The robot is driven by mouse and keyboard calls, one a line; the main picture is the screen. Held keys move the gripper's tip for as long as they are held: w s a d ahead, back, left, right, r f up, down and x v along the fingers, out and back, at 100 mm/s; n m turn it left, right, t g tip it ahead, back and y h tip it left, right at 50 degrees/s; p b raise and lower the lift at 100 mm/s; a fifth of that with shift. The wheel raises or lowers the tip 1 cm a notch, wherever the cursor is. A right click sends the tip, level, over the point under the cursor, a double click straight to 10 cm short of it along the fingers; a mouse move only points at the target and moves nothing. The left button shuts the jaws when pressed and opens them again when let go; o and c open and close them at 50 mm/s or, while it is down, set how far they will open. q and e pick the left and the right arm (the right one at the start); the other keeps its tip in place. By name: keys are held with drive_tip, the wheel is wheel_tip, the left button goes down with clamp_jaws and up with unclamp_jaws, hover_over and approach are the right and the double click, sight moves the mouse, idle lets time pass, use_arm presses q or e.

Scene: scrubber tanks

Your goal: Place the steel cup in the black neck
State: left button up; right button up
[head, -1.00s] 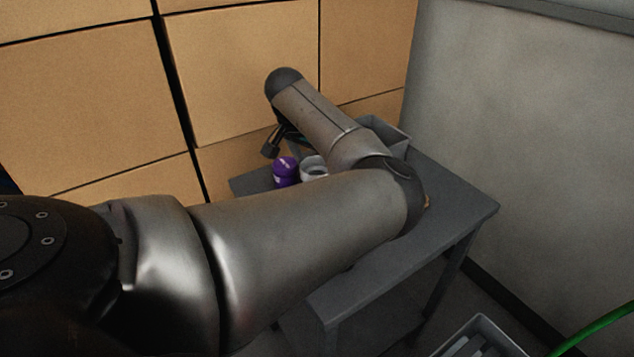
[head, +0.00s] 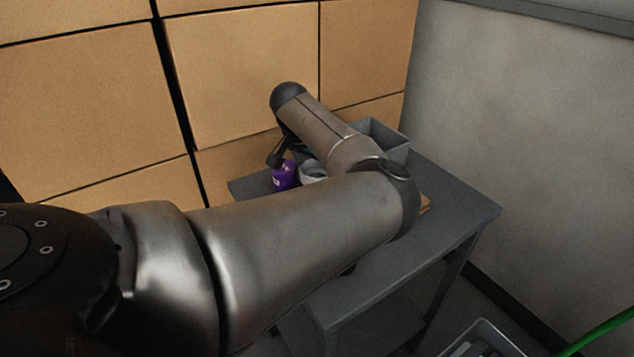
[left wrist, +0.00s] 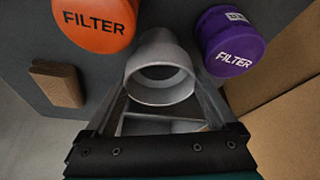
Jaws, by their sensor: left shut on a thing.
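The steel cup (left wrist: 160,72) is in the middle of the left wrist view, its round mouth towards the camera. The fingers of my left gripper (left wrist: 163,100) lie on both sides of it, shut on it. In the head view my left gripper (head: 281,152) is at the far side of the grey table, partly hidden by my arm. A grey round rim there, right of the purple filter, looks like the cup (head: 312,172). I cannot tell whether the cup is clear of the table. I cannot make out the black neck. My right gripper is not in view.
A purple filter (left wrist: 229,42) and an orange filter (left wrist: 95,22) stand close on either side of the cup. A wooden block (left wrist: 57,84) lies beyond the orange one. The grey table (head: 450,205) also bears a grey bin (head: 392,138). Cardboard boxes (head: 240,80) wall the back.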

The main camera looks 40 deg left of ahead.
use_arm(q)
drive_tip(key=shift+c, duration=1)
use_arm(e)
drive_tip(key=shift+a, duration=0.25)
use_arm(q)
drive_tip(key=shift+r, duration=0.1)
